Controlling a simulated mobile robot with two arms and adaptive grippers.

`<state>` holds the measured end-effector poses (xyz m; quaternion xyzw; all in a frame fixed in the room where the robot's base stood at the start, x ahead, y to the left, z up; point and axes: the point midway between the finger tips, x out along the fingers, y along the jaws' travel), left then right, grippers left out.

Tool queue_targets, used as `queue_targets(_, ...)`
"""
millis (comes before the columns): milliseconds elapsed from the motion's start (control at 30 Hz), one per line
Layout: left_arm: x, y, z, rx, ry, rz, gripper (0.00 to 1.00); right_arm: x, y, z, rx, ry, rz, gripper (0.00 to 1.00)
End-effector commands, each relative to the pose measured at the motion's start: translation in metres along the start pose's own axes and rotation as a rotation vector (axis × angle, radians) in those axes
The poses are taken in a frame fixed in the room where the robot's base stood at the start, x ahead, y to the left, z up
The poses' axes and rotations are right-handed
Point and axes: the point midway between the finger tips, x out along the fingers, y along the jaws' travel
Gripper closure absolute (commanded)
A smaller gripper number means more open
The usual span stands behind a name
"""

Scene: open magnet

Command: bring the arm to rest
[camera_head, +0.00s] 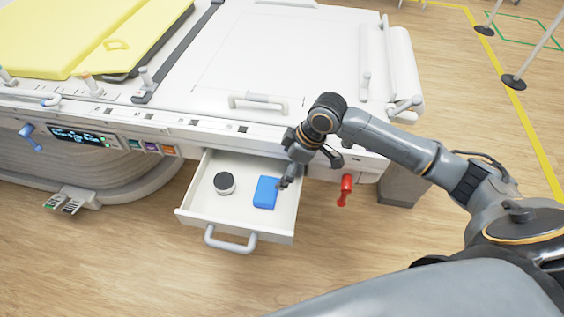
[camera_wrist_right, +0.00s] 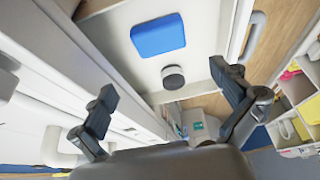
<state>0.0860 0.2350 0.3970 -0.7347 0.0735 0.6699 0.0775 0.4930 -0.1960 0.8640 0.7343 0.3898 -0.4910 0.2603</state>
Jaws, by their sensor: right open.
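My right arm (camera_head: 395,145) comes in from the right in the head view. My right gripper (camera_head: 289,182) is over the right side of an open drawer (camera_head: 222,212), close to a blue block (camera_head: 265,192). In the right wrist view the right gripper (camera_wrist_right: 170,95) has its two fingers wide apart with nothing between them. The blue block (camera_wrist_right: 158,36) and a round black-topped object (camera_wrist_right: 173,77) lie in the drawer beyond the fingers. The round object (camera_head: 224,183) is left of the block in the head view. My left gripper is not in view.
The drawer's handle (camera_head: 230,240) faces the front. A red handle (camera_head: 345,190) hangs right of the drawer. The white bench (camera_head: 285,50) carries a yellow pad (camera_head: 60,35) and a display (camera_head: 78,136). Wooden floor in front is clear.

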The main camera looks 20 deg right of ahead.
Motion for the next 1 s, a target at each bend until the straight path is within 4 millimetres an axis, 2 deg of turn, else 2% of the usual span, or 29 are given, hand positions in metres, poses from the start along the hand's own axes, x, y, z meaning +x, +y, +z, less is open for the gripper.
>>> queue_targets(233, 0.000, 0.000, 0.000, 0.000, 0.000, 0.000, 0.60, 0.001, -0.001, 0.000, 0.000, 0.000, -0.001, 0.00)
queue_targets(333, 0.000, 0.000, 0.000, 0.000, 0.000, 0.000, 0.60, 0.006, -0.011, -0.001, -0.002, 0.005, -0.007, 0.00)
queue_targets(433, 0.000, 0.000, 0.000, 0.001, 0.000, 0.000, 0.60, 0.019, -0.038, -0.002, 0.000, 0.017, -0.014, 0.00)
queue_targets(533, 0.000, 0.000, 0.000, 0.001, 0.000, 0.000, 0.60, 0.032, -0.075, -0.002, 0.031, 0.041, -0.011, 0.00)
queue_targets(700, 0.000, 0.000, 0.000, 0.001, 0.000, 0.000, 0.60, 0.037, -0.125, 0.010, 0.175, 0.075, 0.039, 0.00)
queue_targets(800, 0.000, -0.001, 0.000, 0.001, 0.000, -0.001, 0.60, 0.032, -0.142, 0.028, 0.292, 0.072, 0.086, 0.00)
queue_targets(1000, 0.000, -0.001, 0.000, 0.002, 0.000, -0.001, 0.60, 0.018, -0.159, 0.069, 0.491, 0.028, 0.173, 0.00)
